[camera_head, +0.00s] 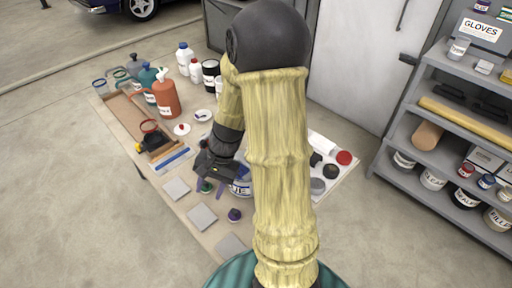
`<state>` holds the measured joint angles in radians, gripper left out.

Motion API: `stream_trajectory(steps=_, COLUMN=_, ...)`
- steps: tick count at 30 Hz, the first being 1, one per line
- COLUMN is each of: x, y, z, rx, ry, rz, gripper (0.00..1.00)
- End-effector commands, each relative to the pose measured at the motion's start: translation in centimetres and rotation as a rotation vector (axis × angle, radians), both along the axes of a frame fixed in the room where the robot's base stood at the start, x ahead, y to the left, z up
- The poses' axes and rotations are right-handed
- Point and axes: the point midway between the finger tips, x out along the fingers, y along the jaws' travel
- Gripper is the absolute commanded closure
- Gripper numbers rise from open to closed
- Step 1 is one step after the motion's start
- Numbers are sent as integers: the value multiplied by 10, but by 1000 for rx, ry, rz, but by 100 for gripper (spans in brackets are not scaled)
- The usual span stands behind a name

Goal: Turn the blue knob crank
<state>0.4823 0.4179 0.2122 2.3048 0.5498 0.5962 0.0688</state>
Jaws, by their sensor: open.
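My gripper (211,178) is low over the right-middle of the table, its jaws apart near a small green-topped knob (205,188). I cannot tell whether they touch. A round dark piece with a purple-blue top (234,215) stands nearer the front, apart from the gripper. A white disc with a dark blue part (202,115) lies farther back, beside a white disc with a red knob (182,129). I cannot tell which blue piece is the crank. My arm hides the table's middle right.
The table (123,112) holds a red-orange jug (166,97), white bottles (184,54), a tray with black and red items, and grey square plates (202,217). A partly hidden labelled can (240,188) is beside the gripper. Loaded shelves (440,150) stand right; floor at left is clear.

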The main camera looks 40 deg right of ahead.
Motion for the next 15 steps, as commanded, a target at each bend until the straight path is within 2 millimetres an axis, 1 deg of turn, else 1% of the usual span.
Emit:
stream_trajectory(steps=1, x=-9, y=6, z=9, rx=-72, ry=-37, rz=101, gripper=58)
stream_trajectory(steps=3, x=-19, y=10, z=19, rx=-164, ry=-88, rz=235, gripper=58)
stream_trajectory(steps=9, x=-42, y=20, z=49, rx=-376, ry=-255, rz=588, gripper=58)
stream_trajectory(steps=12, x=-49, y=24, z=59, rx=-438, ry=-322, rz=706, gripper=58)
stream_trajectory(steps=15, x=-52, y=27, z=65, rx=-468, ry=-358, rz=768, gripper=58)
